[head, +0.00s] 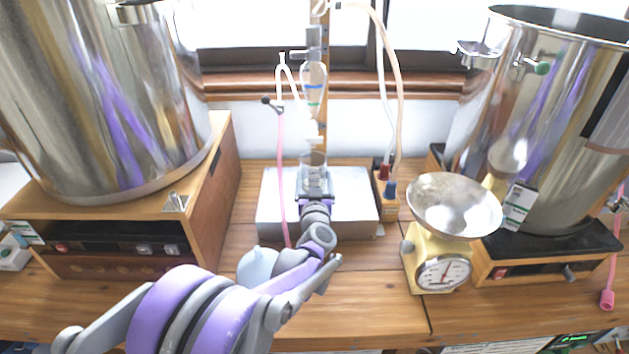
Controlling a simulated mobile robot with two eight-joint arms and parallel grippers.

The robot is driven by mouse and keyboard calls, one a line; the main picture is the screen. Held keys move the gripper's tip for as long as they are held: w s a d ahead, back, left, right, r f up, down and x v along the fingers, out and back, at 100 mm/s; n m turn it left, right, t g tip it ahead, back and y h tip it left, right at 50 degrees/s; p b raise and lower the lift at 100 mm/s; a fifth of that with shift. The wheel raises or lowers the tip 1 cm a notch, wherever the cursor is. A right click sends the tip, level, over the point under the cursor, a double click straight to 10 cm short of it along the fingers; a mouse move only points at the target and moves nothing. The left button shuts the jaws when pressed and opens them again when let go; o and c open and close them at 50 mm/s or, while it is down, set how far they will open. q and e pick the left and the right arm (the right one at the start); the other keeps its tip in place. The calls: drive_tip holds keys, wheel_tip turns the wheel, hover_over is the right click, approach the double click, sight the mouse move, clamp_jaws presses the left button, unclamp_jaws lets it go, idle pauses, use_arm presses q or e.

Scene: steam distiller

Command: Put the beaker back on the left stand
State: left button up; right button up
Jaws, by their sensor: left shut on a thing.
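A clear glass beaker (313,158) is at the centre of the head view, below the tip of the glass separator. My left gripper (315,178) is shut on it, reaching in from the front; its fingers and wrist hide the lower part of the beaker. A low silver metal stand (350,215) is behind and under the gripper, its middle hidden by my arm. I cannot tell whether the beaker touches the stand. My right gripper is not in view.
A glass separator (313,85) hangs above the beaker on a wooden upright. A pink tube (282,170) runs down just left of the gripper. A yellow scale (440,265) with a metal bowl (455,205) stands to the right. Large steel pots (95,100) flank the table.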

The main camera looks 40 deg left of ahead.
use_arm(q)
drive_tip(key=shift+f, duration=0.2)
drive_tip(key=o, duration=1.3)
drive_tip(key=shift+r, duration=0.1)
drive_tip(key=shift+s+r, duration=0.1)
drive_tip(key=shift+r, duration=0.15)
drive_tip(key=v, duration=1.2)
drive_tip(key=shift+f, duration=0.1)
